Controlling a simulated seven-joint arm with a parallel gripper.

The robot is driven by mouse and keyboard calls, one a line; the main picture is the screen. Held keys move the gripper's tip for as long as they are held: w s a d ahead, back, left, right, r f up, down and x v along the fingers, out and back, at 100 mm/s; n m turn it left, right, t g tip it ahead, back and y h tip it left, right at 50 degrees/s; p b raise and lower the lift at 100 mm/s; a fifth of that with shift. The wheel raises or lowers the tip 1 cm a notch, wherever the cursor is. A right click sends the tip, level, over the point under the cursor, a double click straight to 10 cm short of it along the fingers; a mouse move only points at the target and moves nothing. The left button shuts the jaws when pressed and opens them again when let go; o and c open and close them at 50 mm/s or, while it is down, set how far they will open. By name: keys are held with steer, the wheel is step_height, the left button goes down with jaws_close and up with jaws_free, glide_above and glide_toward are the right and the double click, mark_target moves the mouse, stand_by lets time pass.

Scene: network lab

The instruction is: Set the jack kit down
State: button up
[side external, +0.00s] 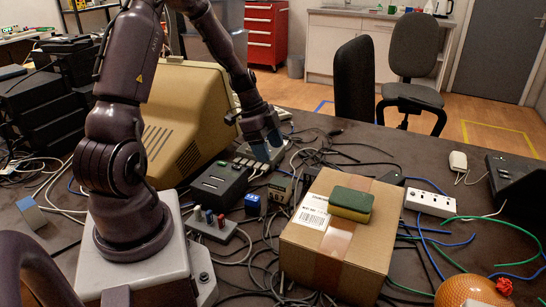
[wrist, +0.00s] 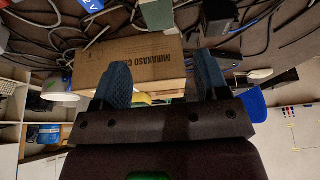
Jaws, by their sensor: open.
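No object is plainly labelled as the jack kit, so I cannot tell for certain which one it is. A small grey block with coloured plugs (side external: 213,226) stands on the table in front of the black device. A small blue box (side external: 253,205) stands to its right and also shows at the top of the wrist view (wrist: 92,4). My gripper (side external: 266,144) is behind them, low over the table beside the beige monitor. In the wrist view its two fingers (wrist: 163,84) are wide apart, with nothing seen held between them.
A cardboard box (side external: 322,257) with a green and yellow sponge (side external: 350,204) on top stands at right front. A beige monitor (side external: 187,118) stands at left. Cables cover much of the table around a black device (side external: 217,183) and a white power strip (side external: 430,202).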

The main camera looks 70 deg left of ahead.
steer(key=s+d+r+n+y, duration=0.2)
steer(key=d+r+n, duration=0.1)
steer(key=d+r, duration=0.55)
steer(key=s+d+r+n+y, duration=0.1)
steer(key=s+d+r+n, duration=0.1)
steer(key=d+r, duration=0.65)
steer(key=s+d+r+n+t, duration=0.2)
steer(key=s+d+r+n, duration=0.2)
steer(key=s, duration=0.3)
steer(key=shift+s+r, duration=0.2)
